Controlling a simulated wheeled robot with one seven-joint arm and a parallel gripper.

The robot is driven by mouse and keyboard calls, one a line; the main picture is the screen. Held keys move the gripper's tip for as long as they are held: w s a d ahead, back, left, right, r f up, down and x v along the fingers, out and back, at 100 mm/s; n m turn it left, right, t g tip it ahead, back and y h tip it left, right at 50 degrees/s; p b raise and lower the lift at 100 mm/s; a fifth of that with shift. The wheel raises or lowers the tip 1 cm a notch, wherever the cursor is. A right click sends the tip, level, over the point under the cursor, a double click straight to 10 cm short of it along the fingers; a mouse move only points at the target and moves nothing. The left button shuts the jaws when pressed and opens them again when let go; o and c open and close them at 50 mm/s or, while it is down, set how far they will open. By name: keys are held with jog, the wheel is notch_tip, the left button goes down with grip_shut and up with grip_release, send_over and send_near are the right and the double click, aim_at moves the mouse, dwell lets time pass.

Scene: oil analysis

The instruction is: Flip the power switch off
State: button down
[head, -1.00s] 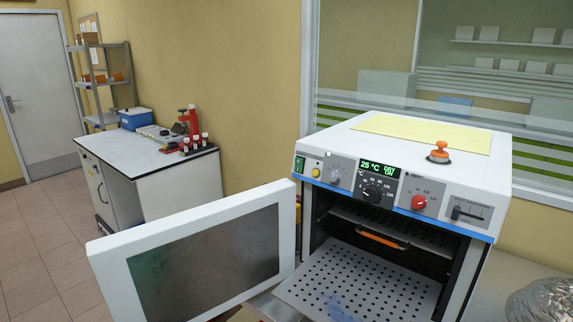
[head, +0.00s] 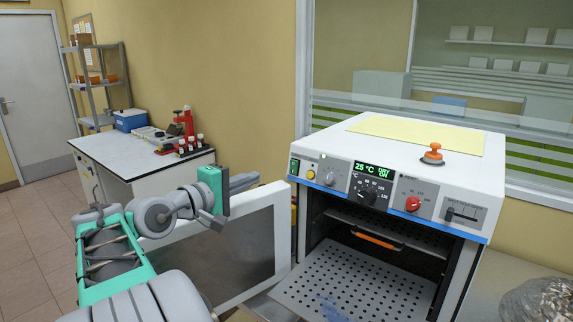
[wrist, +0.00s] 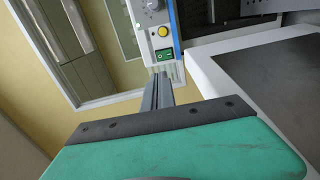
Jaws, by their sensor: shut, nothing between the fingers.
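The green power switch (head: 295,167) is at the left end of the oven's front panel, beside a yellow button. It also shows in the wrist view (wrist: 164,56), lit green. My gripper (head: 257,178) is shut and empty, to the left of the switch and in front of the panel, above the open door. In the wrist view its narrow fingertips (wrist: 160,74) point toward the switch and appear just below it. I cannot tell the exact gap; they look apart.
The white oven (head: 400,160) has its door (head: 245,250) swung open to the left, below my arm. Knobs and a 25 °C display (head: 376,170) line the panel. Crumpled foil (head: 540,302) lies at right. A side bench (head: 125,150) stands behind at left.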

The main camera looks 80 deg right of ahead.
aim_at(292, 163)
jog(key=shift+d, duration=0.1)
jog(key=p+x, duration=0.3)
jog(key=x, duration=1)
jog(key=shift+d+f, duration=0.15)
jog(key=shift+d, duration=0.25)
jog(key=shift+p, duration=0.3)
